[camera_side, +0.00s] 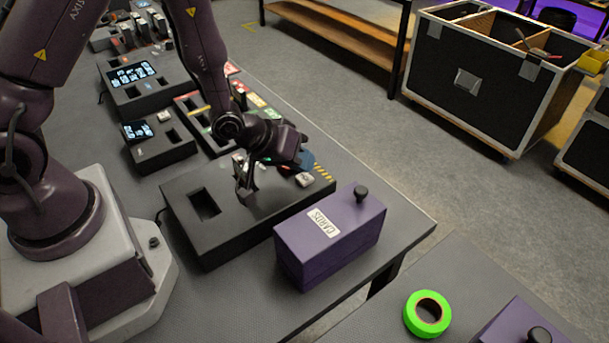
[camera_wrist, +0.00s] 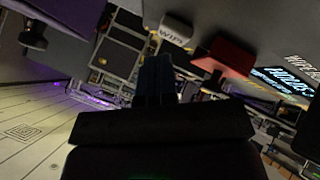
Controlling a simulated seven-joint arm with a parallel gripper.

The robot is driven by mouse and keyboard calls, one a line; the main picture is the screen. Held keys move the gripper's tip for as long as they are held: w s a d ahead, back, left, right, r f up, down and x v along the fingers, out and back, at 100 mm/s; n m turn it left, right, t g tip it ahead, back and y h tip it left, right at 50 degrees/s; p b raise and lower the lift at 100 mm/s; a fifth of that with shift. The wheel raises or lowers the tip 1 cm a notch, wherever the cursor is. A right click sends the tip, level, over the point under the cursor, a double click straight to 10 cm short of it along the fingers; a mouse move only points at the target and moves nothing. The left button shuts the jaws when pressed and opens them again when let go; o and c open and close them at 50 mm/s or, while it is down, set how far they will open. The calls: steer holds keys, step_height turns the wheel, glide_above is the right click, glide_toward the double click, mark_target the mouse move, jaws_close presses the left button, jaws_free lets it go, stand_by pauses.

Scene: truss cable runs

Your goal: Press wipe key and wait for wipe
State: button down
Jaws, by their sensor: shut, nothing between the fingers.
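The wipe key (camera_wrist: 176,31) is a pale key with dark lettering, near the top middle of the wrist view. I cannot tell for sure which pale key it is in the side view. My gripper (camera_side: 246,191) is shut and empty, pointing down over the black box (camera_side: 190,236). In the wrist view its dark blue fingers (camera_wrist: 155,76) show just below the wipe key in the picture. I cannot tell whether they touch anything. A pale key (camera_side: 304,180) sits on the black box near a yellow-black stripe, to the right of my fingers.
A red key (camera_wrist: 223,57) is right of the wipe key. The black box has an open slot (camera_side: 205,203). A purple CARDS box (camera_side: 330,238) with a black knob stands in front. Boxes with lit screens (camera_side: 131,74) stand behind. Green tape (camera_side: 427,314) lies at the lower right.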

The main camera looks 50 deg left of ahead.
mark_target(286, 182)
steer(key=shift+r, duration=0.3)
steer(key=shift+r, duration=2.4)
steer(key=s+f+g, duration=0.1)
steer(key=s+a+f+m+g+y, duration=0.1)
steer(key=shift+s+a+f+m, duration=0.2)
steer(key=shift+s+m, duration=0.1)
steer(key=shift+s, duration=0.1)
steer(key=s+a+r+m+y, duration=0.1)
steer(key=s+r+m, duration=0.1)
steer(key=s+r, duration=0.6)
steer(key=s+a+r+m+g, duration=0.1)
steer(key=s+r, duration=0.7)
steer(key=r, duration=0.7)
steer(key=shift+s+a+r+m+y, duration=0.25)
steer(key=shift+m+y, duration=0.15)
